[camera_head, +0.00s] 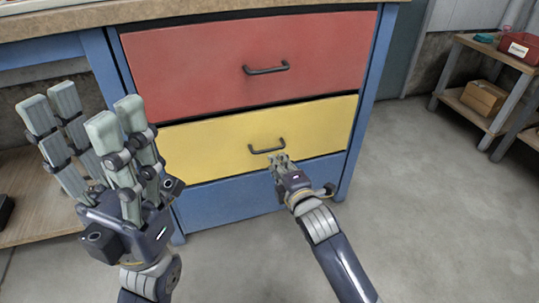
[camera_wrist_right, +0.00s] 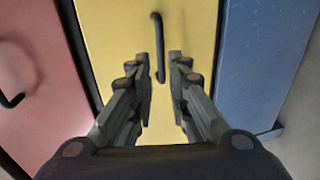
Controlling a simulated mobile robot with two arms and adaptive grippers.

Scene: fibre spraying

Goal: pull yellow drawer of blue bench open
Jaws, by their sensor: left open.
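The blue bench (camera_head: 364,120) stands ahead of me with stacked drawers. Its yellow drawer (camera_head: 215,148) is the middle one, below the red drawer, and its front looks about flush with the frame. A dark bar handle (camera_head: 267,149) is on it. My right gripper (camera_head: 281,159) is just below and right of the handle in the head view. In the right wrist view its fingers are apart, with the handle (camera_wrist_right: 158,35) in line with the gap between them; contact cannot be told. My left gripper (camera_head: 88,110) is open and empty, raised at the left.
The red drawer (camera_head: 190,65) is above and a blue drawer (camera_head: 235,198) below. A lower wooden shelf (camera_head: 40,215) is at the left. A shelf rack with a cardboard box (camera_head: 483,97) and a red bin (camera_head: 518,47) stands at the back right. The floor (camera_head: 430,200) is clear.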

